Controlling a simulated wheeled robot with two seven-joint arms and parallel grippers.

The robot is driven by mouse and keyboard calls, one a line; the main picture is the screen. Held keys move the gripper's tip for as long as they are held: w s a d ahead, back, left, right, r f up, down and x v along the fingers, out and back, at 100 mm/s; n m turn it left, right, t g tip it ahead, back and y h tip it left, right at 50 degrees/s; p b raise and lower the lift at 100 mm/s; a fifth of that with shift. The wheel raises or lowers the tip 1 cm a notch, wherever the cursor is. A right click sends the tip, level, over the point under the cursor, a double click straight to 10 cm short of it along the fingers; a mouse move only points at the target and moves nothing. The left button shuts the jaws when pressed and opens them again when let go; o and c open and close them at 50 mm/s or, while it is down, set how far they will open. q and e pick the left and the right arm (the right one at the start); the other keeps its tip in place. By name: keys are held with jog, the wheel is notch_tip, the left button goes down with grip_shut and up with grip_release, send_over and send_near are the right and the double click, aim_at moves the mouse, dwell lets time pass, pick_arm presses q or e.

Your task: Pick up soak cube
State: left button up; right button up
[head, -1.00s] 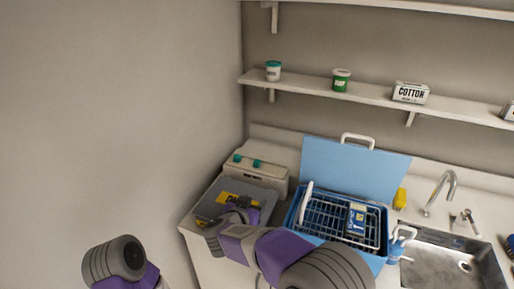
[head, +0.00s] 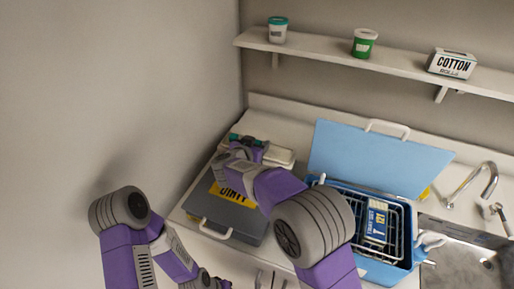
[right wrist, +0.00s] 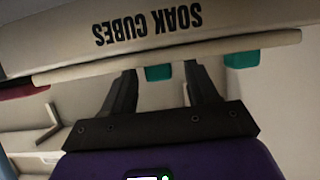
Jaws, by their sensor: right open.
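A pale box lettered SOAK CUBES (right wrist: 150,27) shows upside down in the right wrist view. Two teal soak cubes show at its rim, one (right wrist: 158,73) between my fingers and one (right wrist: 245,59) farther right. In the head view the soak cube box (head: 281,157) stands at the back left of the counter, with teal (head: 234,138) at its top, partly hidden by my right arm. My right gripper (right wrist: 160,72) is open, its dark fingers apart on either side of one cube. I cannot tell if they touch it.
A grey case marked DIRTY (head: 205,208) lies in front of the box, under my right arm. A blue open-lidded case (head: 380,158) with a wire rack stands to the right, beside a sink (head: 462,270). A shelf (head: 400,75) with tubs and a cotton box runs above.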

aim_at(257, 142)
jog(key=shift+w+d+f, duration=0.15)
jog(key=shift+w+d, duration=0.1)
jog(key=shift+w, duration=0.3)
jog(key=c, duration=1)
notch_tip(257, 142, up, 10)
jog(key=p, duration=0.4)
jog(key=shift+p, duration=0.3)
